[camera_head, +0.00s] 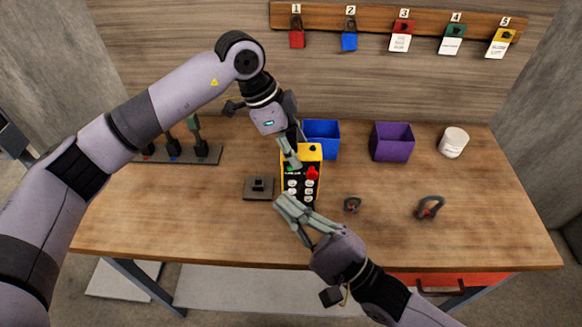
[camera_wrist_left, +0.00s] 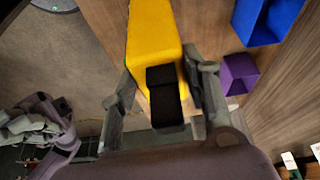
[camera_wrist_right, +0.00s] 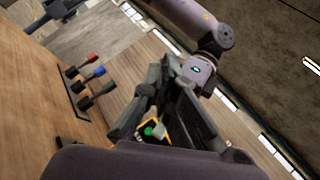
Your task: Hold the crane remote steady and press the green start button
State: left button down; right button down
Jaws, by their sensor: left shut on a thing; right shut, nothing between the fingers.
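The crane remote (camera_head: 313,188) is yellow with a black face and several white buttons, and looks upright on the table. Its red button (camera_head: 312,173) is at the upper right of the face, and its green button (camera_head: 290,168) is at the upper left, beside a left finger. The green button also shows in the right wrist view (camera_wrist_right: 148,131). My left gripper (camera_head: 291,160) is shut on the remote's top; the left wrist view shows the yellow body (camera_wrist_left: 153,35) between the fingers. My right gripper (camera_head: 280,200) is shut and empty, near the remote's lower left.
A grey base (camera_head: 259,188) lies left of the remote. A blue bin (camera_head: 325,135), purple bin (camera_head: 391,142) and white jar (camera_head: 453,142) stand behind and right. Two shackles (camera_head: 430,207) (camera_head: 352,204) lie right. A lever rack (camera_head: 185,156) is at left. Padlocks hang on a board (camera_head: 375,18).

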aim_at(300, 181)
pick_arm(q)
jog(key=shift+f, duration=0.1)
pick_arm(e)
jog(key=f+m+h, duration=0.1)
jog(key=m, duration=0.1)
jog(key=f+m+t+h, duration=0.1)
jog(key=f+m, duration=0.1)
jog(key=d+f+m+h, duration=0.1)
jog(key=m, duration=0.1)
jog(key=shift+s+f+t, duration=0.15)
jog(key=shift+s+t, duration=0.15)
jog(key=shift+s, duration=0.05)
jog(key=w, duration=0.8)
jog(key=shift+w+a, duration=0.25)
jog(key=shift+w, duration=0.15)
jog(key=shift+w, duration=0.1)
dwell(0.7)
jog(key=shift+w, duration=0.3)
